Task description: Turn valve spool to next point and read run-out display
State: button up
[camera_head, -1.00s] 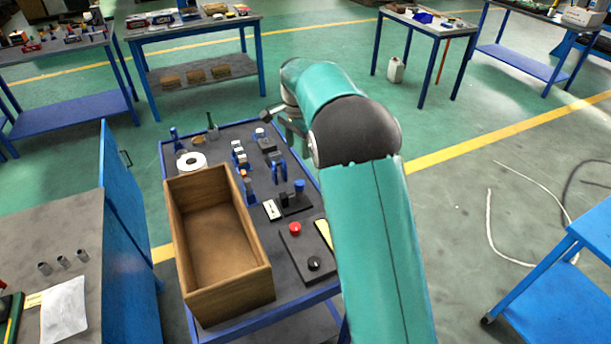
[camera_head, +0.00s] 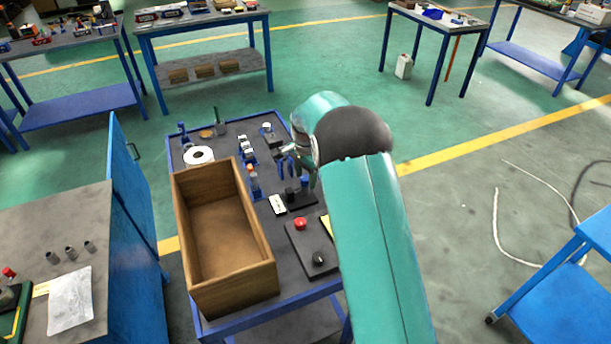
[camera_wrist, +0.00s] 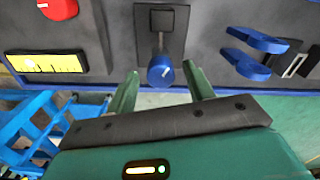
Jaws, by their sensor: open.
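My gripper (camera_head: 299,165) is over the right side of the blue-framed cart. In the wrist view my gripper (camera_wrist: 161,72) is open, with its two green fingers apart. A blue knob (camera_wrist: 160,70) with a white mark, on a dark base plate (camera_wrist: 176,38), appears between the fingertips; I cannot tell whether they touch it. Two blue forked supports (camera_wrist: 255,52) stand to its right, with a small grey metal part (camera_wrist: 294,62) beside them. I cannot clearly make out the valve spool. A small white panel (camera_head: 278,205), possibly the display, lies left of the base; its reading is illegible.
An open wooden box (camera_head: 222,240) fills the cart's left front. A panel with a red button (camera_head: 300,223) and black knob (camera_head: 318,258) lies at front right. A yellow scale (camera_wrist: 47,63) shows in the wrist view. A white roll (camera_head: 199,155) stands behind the box.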

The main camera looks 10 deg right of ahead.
jog(key=shift+f, duration=0.1)
jog(key=c, duration=1)
jog(key=shift+n, duration=0.3)
jog(key=n, duration=0.9)
jog(key=shift+n, duration=0.4)
jog(key=n, duration=1.3)
jog(key=shift+n, duration=0.3)
